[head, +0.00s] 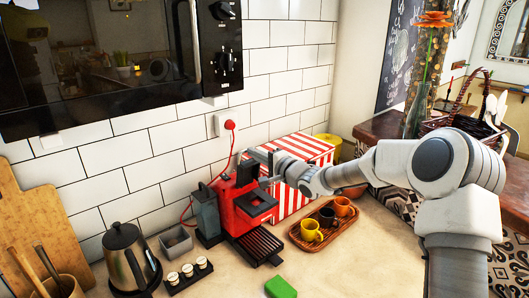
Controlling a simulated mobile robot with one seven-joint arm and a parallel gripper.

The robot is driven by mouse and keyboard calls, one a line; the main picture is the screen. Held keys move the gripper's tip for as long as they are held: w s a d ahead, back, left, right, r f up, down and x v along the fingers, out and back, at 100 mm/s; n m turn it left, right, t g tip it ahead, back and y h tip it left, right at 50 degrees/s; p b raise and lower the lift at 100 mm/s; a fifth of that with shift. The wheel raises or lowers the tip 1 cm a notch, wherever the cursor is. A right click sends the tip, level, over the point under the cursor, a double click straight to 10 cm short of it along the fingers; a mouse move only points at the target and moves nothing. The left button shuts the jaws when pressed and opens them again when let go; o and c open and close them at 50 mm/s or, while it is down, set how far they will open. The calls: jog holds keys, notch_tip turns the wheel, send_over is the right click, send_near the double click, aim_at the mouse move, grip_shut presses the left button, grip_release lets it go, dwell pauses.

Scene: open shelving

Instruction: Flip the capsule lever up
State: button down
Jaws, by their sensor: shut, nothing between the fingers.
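The red and black capsule coffee machine (252,207) stands on the counter against the tiled wall. A dark piece that looks like its lever (247,171) shows at the top of the machine, close to my gripper. My gripper (264,180) is shut and empty at the upper right of the machine. I cannot tell whether it touches the lever. The lever's exact angle is hard to make out, as the gripper is right beside it.
A striped box (309,150) stands behind my gripper. A wooden tray (297,238) with several cups is right of the machine. A kettle (130,257) and a capsule holder (188,279) are to the left. A microwave (120,60) hangs above. A green sponge (280,287) lies in front.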

aim_at(249, 162)
jog(key=shift+w+a+r+p, duration=0.3)
jog(key=shift+w+a+p, duration=0.25)
jog(key=shift+p, duration=0.15)
jog(key=shift+w+a+r+p, duration=0.25)
jog(key=shift+w+a+p, duration=0.15)
jog(key=shift+a+p, duration=0.2)
jog(key=shift+s+d, duration=0.1)
